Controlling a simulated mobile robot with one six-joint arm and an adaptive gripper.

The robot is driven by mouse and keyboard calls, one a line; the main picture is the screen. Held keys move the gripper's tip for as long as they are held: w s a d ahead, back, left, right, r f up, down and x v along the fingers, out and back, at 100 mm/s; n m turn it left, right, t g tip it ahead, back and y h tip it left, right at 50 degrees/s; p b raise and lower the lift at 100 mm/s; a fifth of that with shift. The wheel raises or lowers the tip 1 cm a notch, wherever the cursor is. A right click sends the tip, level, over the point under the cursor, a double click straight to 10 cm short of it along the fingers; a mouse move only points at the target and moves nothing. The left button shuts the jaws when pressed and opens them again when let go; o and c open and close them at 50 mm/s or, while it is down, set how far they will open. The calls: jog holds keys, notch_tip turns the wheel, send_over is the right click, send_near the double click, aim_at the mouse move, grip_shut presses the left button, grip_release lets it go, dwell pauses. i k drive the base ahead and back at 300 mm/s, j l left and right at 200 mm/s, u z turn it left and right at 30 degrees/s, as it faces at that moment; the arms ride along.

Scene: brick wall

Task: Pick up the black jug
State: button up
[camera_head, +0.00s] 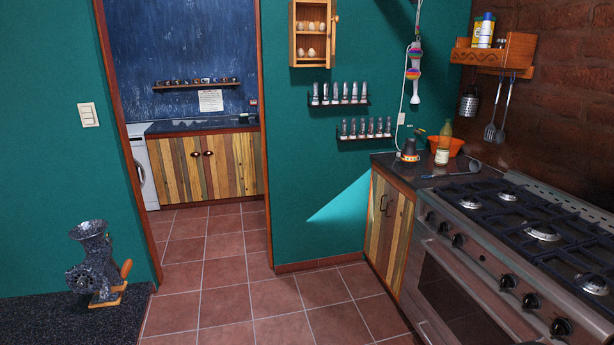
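I cannot pick out a clear black jug. On the counter left of the stove stands a small dark, cone-shaped object with an orange band (409,151); it is too small to tell whether it is a jug. A dark, speckled metal grinder (93,262) with a wooden handle and base stands on the dark worktop at the lower left; it does not look like a jug. My gripper is not in view.
A bottle (443,146), an orange bowl (457,145) and a ladle (474,166) share the small counter (390,168). The stove (500,250) fills the right side. Tiled floor (270,300) is clear through the doorway. A dark worktop (40,325) edges the lower left.

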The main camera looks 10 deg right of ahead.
aim_at(409, 156)
jog(key=i+j+z, duration=0.1)
jog(key=i+z, duration=0.35)
jog(key=i, duration=1.65)
